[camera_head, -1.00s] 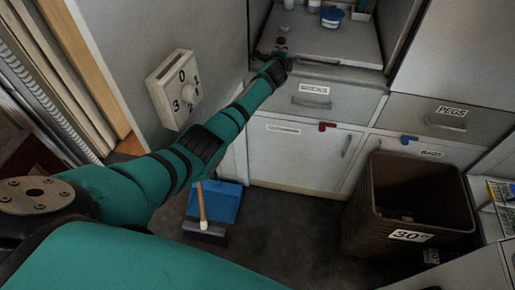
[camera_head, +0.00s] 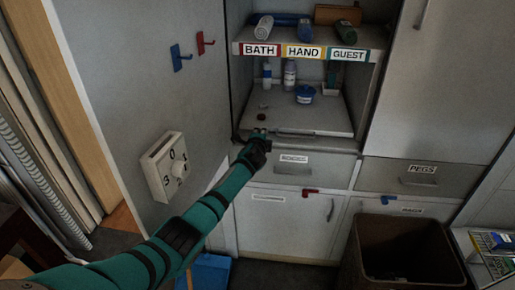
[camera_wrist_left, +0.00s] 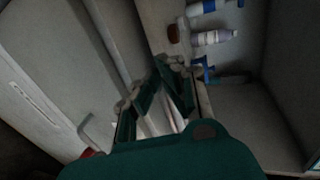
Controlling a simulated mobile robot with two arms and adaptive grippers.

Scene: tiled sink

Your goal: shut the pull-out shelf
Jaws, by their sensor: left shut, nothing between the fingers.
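The pull-out shelf (camera_head: 320,121) is a pale grey board with a front handle (camera_head: 296,134), in the open cabinet niche above the drawer row. Its front edge stands near the drawer fronts; how far it is out is hard to judge. My left gripper (camera_head: 257,137) is shut and empty at the shelf's front left corner; contact cannot be told. In the left wrist view its fingers (camera_wrist_left: 160,84) are close to pale cabinet surfaces, with bottles beyond. My right gripper is not in view.
On the shelf stand bottles (camera_head: 290,75), a blue tub (camera_head: 305,95) and a small dark red item (camera_head: 262,116). Above is a labelled towel shelf (camera_head: 303,51). Below are a drawer (camera_head: 293,163) and cupboard.

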